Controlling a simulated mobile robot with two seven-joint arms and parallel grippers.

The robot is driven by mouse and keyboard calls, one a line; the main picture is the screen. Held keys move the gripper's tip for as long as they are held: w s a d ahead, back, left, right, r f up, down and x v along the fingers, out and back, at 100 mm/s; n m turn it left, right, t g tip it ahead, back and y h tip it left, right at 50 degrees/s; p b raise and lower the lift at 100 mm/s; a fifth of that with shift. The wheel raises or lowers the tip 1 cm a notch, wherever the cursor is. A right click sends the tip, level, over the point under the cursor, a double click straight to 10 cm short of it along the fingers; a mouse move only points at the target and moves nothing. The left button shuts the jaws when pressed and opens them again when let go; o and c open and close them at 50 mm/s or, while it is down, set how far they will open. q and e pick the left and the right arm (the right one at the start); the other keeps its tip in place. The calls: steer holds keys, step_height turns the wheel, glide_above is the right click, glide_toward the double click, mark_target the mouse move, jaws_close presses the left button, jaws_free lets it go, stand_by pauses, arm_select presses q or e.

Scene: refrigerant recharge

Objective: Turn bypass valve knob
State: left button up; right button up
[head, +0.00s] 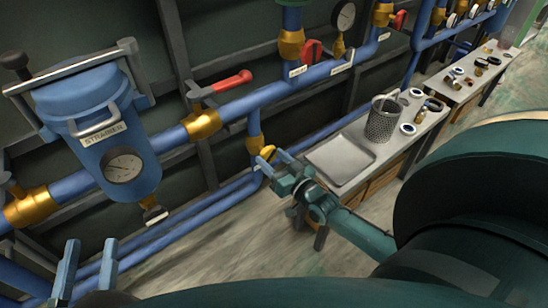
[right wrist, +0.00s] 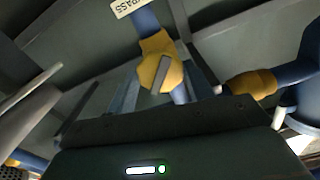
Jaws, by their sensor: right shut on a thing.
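The bypass valve knob (head: 267,152) is yellow and sits on a vertical blue pipe below the main pipe, in the middle of the head view. In the right wrist view the knob (right wrist: 150,74) shows as a round yellow body with a grey bar across its face, under a label ending in "PASS" (right wrist: 130,6). My right gripper (head: 264,162) is at the knob and shut on it; its fingertips are partly hidden in the wrist view. My left gripper (head: 87,262) is at the lower left, its two blue-grey fingers apart with nothing between them.
A blue strainer (head: 90,100) with a gauge hangs at the left. A red-handled valve (head: 230,84) sits on the main pipe. A bench with a metal tray (head: 340,160) and mesh basket (head: 382,120) stands right of my right gripper. Open floor lies below the pipes.

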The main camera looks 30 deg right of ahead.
steer(key=shift+m, duration=0.4)
steer(key=shift+c, duration=0.2)
steer(key=shift+m, duration=2.2)
steer(key=m, duration=0.3)
steer(key=o, duration=1)
steer(key=shift+m, duration=0.4)
steer(key=shift+s, duration=0.1)
